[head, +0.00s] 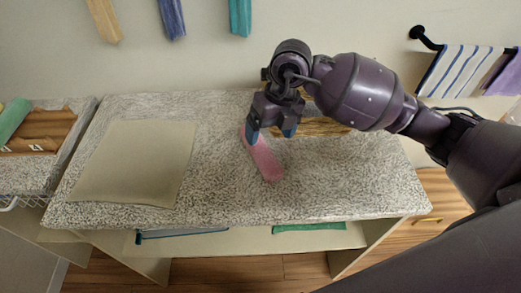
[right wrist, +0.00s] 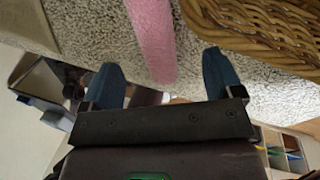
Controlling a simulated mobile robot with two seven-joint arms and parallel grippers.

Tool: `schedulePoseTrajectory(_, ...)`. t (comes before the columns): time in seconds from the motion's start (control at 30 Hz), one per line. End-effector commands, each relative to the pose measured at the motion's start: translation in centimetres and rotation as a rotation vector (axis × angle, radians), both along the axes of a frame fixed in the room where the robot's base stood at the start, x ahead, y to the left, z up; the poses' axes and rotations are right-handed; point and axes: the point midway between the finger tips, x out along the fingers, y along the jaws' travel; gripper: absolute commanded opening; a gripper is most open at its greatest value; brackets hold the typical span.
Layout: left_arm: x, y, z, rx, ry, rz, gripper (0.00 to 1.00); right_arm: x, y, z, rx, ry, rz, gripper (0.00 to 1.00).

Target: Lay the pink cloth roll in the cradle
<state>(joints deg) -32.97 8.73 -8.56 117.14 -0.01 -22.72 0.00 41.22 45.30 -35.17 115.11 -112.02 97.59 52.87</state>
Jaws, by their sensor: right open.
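The pink cloth roll (head: 265,162) lies on the speckled countertop near its middle, pointing towards the front edge. My right gripper (head: 271,133) is open over the far end of the roll. In the right wrist view, the pink roll (right wrist: 152,35) appears between the two blue fingertips (right wrist: 162,65), with a gap on each side. How high the fingers are above the counter is hard to tell. A brown slatted wooden holder (head: 40,140) on the left counter may be the cradle. A green roll (head: 14,118) lies at its far left. My left gripper is not in view.
A brown wicker basket (right wrist: 265,30) stands right beside the roll; my gripper partly hides it in the head view. A flat beige mat (head: 135,165) covers the counter's left part. A towel rail (head: 425,40) is on the wall at right. The counter's front is clear.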

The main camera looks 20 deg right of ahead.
Motion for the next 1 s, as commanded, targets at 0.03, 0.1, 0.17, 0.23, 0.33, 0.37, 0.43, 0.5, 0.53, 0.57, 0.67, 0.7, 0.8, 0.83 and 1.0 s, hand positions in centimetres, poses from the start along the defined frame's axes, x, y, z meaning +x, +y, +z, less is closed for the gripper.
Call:
schedulePoseTrajectory(0.03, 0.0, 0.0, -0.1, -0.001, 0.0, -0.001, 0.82, -0.1, 0.1, -0.5, 0.001, 0.002, 0.0, 0.86)
schedulePoseTrajectory(0.1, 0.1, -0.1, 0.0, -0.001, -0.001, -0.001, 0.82, -0.1, 0.2, -0.8, 0.001, 0.001, 0.0, 0.86)
schedulePoseTrajectory(0.17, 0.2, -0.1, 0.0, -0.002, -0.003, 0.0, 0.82, -0.1, 0.2, -1.0, 0.001, 0.0, 0.0, 0.86)
schedulePoseTrajectory(0.23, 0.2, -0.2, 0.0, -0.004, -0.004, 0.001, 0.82, -0.2, 0.4, -1.6, 0.002, 0.001, 0.001, 0.86)
schedulePoseTrajectory(0.33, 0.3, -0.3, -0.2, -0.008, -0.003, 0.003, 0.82, -0.4, 0.8, -2.9, 0.003, 0.003, 0.002, 0.86)
schedulePoseTrajectory(0.37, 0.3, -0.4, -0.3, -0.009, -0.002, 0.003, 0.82, -0.5, 1.0, -3.3, 0.003, 0.003, 0.002, 0.86)
schedulePoseTrajectory(0.43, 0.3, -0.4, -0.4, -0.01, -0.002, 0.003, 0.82, -0.7, 1.2, -4.3, 0.003, 0.003, 0.002, 0.86)
schedulePoseTrajectory(0.5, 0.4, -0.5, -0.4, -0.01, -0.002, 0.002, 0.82, -0.6, 1.4, -5.0, 0.002, 0.003, 0.002, 0.86)
schedulePoseTrajectory(0.53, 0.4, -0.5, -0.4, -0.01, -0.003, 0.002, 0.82, -0.6, 1.4, -5.3, 0.002, 0.002, 0.0, 0.86)
schedulePoseTrajectory(0.57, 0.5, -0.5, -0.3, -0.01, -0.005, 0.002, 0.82, -0.6, 1.5, -5.5, 0.001, 0.002, 0.0, 0.86)
schedulePoseTrajectory(0.67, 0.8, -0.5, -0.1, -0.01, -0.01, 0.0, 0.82, -0.6, 1.5, -5.9, 0.0, -0.001, 0.0, 0.86)
schedulePoseTrajectory(0.7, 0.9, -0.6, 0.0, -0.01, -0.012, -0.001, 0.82, -0.6, 1.5, -5.9, 0.0, -0.001, 0.0, 0.86)
schedulePoseTrajectory(0.8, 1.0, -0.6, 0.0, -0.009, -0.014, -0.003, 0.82, -0.6, 1.5, -5.8, 0.0, -0.002, 0.001, 0.86)
schedulePoseTrajectory(0.83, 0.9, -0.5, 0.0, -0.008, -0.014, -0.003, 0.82, -0.6, 1.5, -5.8, 0.0, -0.002, 0.001, 0.86)
schedulePoseTrajectory(1.0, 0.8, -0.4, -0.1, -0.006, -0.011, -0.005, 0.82, -0.6, 1.6, -5.8, 0.001, -0.002, 0.001, 0.67)
